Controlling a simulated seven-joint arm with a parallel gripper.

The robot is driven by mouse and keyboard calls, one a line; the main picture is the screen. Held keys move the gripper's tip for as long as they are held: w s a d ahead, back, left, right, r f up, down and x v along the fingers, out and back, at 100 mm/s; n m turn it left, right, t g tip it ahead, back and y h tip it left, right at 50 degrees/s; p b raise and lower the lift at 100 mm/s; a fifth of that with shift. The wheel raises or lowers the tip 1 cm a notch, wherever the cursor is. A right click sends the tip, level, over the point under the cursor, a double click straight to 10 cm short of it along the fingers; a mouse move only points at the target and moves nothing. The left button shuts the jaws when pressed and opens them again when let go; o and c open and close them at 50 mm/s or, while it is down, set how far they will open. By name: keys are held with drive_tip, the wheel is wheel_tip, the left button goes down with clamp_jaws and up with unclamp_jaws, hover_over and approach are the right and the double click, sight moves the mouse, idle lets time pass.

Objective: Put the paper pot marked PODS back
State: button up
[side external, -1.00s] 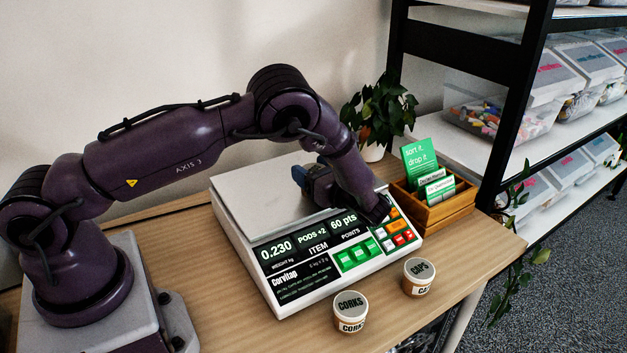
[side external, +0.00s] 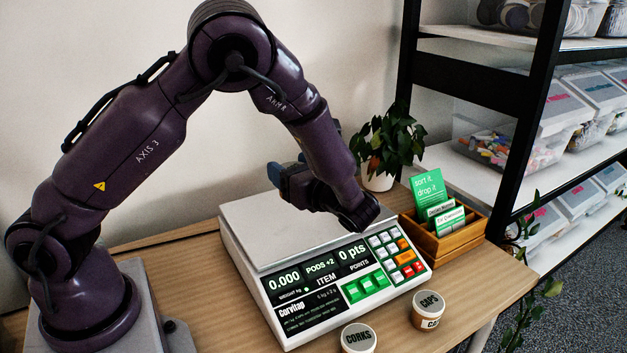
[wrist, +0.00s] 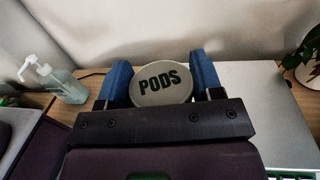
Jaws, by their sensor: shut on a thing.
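The paper pot marked PODS (wrist: 162,84) shows its pale lid with dark letters in the wrist view. It sits between the two blue fingers of my gripper (wrist: 161,86), which is shut on it. In the side external view my gripper (side external: 284,184) is raised over the scale's plate, and my own arm hides the pot there. The scale (side external: 293,230) is a white unit with a bare-looking plate; its display reads 0.000, PODS +2 and 0 pts.
A pot marked CORKS (side external: 358,339) and a pot marked CAPS (side external: 428,309) stand in front of the scale. A wooden card box (side external: 452,243) and a potted plant (side external: 386,143) are at the right. A pump bottle (wrist: 62,84) stands at the left in the wrist view.

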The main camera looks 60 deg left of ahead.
drive_tip(key=s+d+r, duration=0.1)
drive_tip(key=s+r, duration=0.2)
drive_tip(key=s, duration=0.2)
drive_tip(key=w+d+f+m+t+h, duration=0.5)
drive_tip(key=w+d+m+t+h, duration=0.3)
drive_tip(key=m+t, duration=0.5)
drive_tip(key=t+h, duration=0.1)
drive_tip(key=t, duration=0.4)
drive_tip(key=shift+w+d+m, duration=0.3)
drive_tip(key=shift+d, duration=0.05)
